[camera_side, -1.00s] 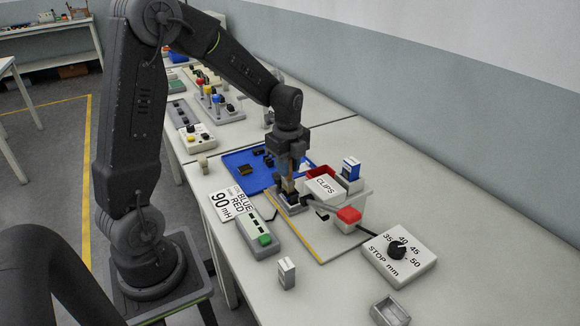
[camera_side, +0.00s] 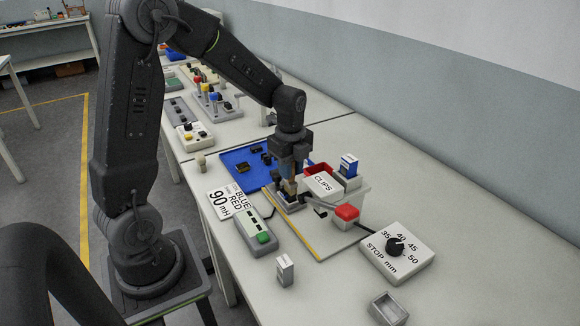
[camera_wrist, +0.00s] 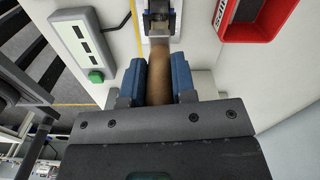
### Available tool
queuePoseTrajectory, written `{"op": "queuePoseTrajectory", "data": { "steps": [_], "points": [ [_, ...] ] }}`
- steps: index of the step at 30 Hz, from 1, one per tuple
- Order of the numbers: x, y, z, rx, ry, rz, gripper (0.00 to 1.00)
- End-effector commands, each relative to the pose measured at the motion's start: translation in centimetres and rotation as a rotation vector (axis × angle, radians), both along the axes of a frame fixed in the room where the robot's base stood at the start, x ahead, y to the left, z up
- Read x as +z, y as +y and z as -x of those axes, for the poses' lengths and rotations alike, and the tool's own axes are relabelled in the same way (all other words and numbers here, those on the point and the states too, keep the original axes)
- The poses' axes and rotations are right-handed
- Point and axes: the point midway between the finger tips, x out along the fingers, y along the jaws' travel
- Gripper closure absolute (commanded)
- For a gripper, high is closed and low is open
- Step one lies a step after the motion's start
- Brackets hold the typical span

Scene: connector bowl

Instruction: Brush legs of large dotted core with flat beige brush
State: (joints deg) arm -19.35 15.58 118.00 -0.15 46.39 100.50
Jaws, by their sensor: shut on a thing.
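My gripper (camera_wrist: 164,80) is shut on the brown-beige brush (camera_wrist: 161,72), which stands between its blue fingers in the wrist view. The brush's far end reaches a small dark and metallic part in a holder (camera_wrist: 160,22) at the top of that view. I cannot tell whether the bristles touch its legs. In the side view my gripper (camera_side: 289,176) is low over the same holder (camera_side: 290,199) on the beige board. No dots can be made out on the part, and the brush largely hides it.
A blue tray (camera_side: 236,180) with several dark parts lies behind left. A grey box with a green button (camera_side: 256,231) is left.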

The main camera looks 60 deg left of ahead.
Motion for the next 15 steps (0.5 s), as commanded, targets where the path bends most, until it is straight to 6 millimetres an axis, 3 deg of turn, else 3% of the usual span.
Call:
{"op": "queuePoseTrajectory", "data": {
  "steps": [15],
  "points": [
    [0.1,2.0,0.0,0.001,0.001,0.0,0.99]
  ]
}}
